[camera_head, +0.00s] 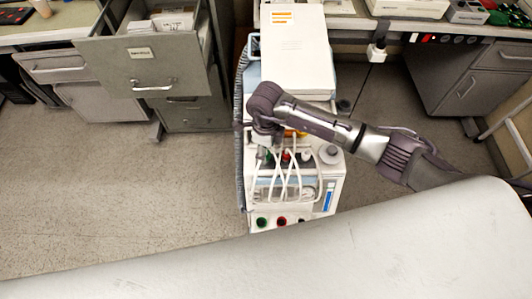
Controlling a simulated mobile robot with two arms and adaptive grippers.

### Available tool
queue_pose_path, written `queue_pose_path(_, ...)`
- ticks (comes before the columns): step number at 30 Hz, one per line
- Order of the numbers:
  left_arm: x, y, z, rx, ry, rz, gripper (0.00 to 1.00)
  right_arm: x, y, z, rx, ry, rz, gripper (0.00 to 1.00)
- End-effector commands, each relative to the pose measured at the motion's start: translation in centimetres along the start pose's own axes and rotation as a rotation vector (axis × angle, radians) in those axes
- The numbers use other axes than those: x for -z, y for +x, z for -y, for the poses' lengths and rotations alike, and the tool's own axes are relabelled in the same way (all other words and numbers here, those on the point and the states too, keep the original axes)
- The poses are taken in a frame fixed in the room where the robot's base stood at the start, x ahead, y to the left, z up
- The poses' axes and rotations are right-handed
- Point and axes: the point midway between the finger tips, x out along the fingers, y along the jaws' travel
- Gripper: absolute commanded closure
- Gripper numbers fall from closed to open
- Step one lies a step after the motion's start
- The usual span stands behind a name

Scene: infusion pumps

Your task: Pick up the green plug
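A white medical device (334,172) stands at the centre with white hoses looping over its front. A small green piece (268,155), likely the green plug, shows on its upper front beside a red plug (286,156). My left gripper is not in view.
A white box-like top (297,55) covers the device's rear. A pale grey surface (300,265) crosses the front. A grey cabinet (150,70) has an open drawer at left; counters line the back. Floor (130,190) left of the device is clear.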

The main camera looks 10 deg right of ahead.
Motion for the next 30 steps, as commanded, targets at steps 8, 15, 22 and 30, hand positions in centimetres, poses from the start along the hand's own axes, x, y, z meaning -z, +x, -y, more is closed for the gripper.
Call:
queue_pose_path(8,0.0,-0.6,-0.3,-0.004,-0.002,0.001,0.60,0.0,2.3,0.0,0.000,0.000,0.001,0.43)
queue_pose_path(15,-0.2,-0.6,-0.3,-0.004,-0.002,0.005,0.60,0.0,2.3,0.0,0.000,-0.001,0.002,0.55)
queue_pose_path(22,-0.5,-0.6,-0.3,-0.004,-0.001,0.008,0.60,0.0,2.3,0.0,0.000,0.000,0.002,0.93)
queue_pose_path(30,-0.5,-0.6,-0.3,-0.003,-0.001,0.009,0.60,0.0,2.2,0.0,0.000,0.000,0.002,1.00)
